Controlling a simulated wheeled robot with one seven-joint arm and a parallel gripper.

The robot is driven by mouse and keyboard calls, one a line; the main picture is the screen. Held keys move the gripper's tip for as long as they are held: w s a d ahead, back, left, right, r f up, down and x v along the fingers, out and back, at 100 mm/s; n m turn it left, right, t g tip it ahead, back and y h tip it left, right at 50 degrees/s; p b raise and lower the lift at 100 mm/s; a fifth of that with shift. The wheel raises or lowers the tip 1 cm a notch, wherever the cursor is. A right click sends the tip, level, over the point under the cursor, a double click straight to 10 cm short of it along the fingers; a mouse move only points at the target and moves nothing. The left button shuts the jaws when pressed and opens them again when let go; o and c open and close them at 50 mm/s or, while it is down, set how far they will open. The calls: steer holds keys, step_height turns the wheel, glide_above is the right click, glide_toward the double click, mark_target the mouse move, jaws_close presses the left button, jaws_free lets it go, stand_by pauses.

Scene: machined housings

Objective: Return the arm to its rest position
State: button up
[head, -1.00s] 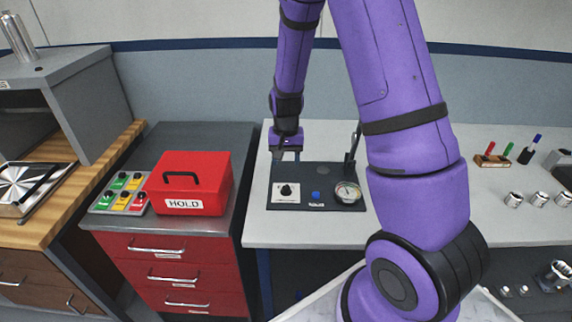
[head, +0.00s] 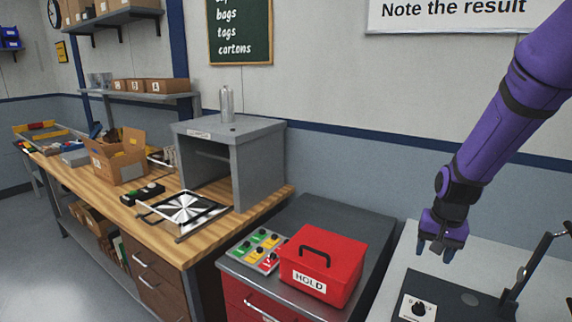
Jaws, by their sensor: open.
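My purple arm comes down from the upper right in the head view. My gripper (head: 437,249) points downward with its two fingers apart and nothing between them. It hangs above the pale bench (head: 389,302), over the back left part of the dark test panel (head: 447,290). The panel carries a white plate with a black knob (head: 418,308). The rest of the panel is cut off by the frame edge.
A red box labelled HOLD (head: 322,267) and a button panel (head: 259,250) stand on the drawer cabinet, left of my gripper. A black stand (head: 525,280) rises close on the right. A grey open cabinet (head: 262,165) stands on the wooden bench (head: 187,250).

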steer(key=s+a+r+n+t, duration=0.1)
steer(key=s+a+r, duration=0.1)
steer(key=s+r, duration=0.35)
steer(key=s+a+r+n+t, duration=0.1)
steer(key=s+r, duration=0.2)
steer(key=r, duration=0.6)
steer(key=s+a+r+n+t, duration=0.1)
steer(key=s+r, duration=0.3)
steer(key=s, duration=0.3)
steer(key=s+a+r+n+t, duration=0.1)
steer(key=s+r, duration=0.3)
steer(key=s, duration=0.4)
steer(key=shift+s+n, duration=0.25)
steer(key=shift+n, duration=0.45)
